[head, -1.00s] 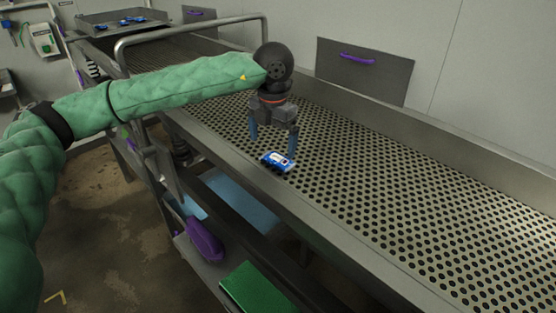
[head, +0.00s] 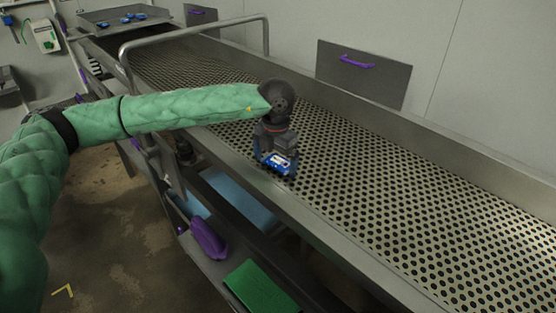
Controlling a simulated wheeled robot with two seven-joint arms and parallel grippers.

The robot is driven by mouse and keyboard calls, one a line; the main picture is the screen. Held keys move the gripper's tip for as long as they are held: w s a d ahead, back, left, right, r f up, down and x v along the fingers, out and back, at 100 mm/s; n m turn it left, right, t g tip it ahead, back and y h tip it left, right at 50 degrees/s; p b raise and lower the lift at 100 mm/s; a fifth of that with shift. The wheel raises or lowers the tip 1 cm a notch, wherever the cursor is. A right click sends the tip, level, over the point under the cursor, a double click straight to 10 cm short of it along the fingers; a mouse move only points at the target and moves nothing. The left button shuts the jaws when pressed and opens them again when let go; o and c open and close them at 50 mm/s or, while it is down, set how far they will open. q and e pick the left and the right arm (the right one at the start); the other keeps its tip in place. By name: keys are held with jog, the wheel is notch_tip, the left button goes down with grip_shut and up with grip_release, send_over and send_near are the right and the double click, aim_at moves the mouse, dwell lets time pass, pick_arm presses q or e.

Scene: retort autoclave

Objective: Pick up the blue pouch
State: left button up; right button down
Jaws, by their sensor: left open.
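The blue pouch (head: 280,164), with a white label, lies on the perforated metal conveyor bed (head: 400,215) near its front rail. My left gripper (head: 277,163) points down right over the pouch, with its fingers lowered around it. The fingers are open, one at the pouch's left and the other at its right end. Whether they touch the pouch cannot be told. My right gripper does not show.
A metal rail loop (head: 195,28) stands over the bed behind my arm. Several blue items lie on a tray (head: 97,22) at the far left. A lower shelf holds a purple item (head: 208,238) and a green pad (head: 262,288). The bed to the right is clear.

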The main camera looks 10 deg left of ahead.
pick_arm(q)
jog(key=shift+f, duration=0.15)
jog(key=shift+c, duration=0.2)
jog(key=c, duration=0.7)
jog(key=shift+c, duration=0.4)
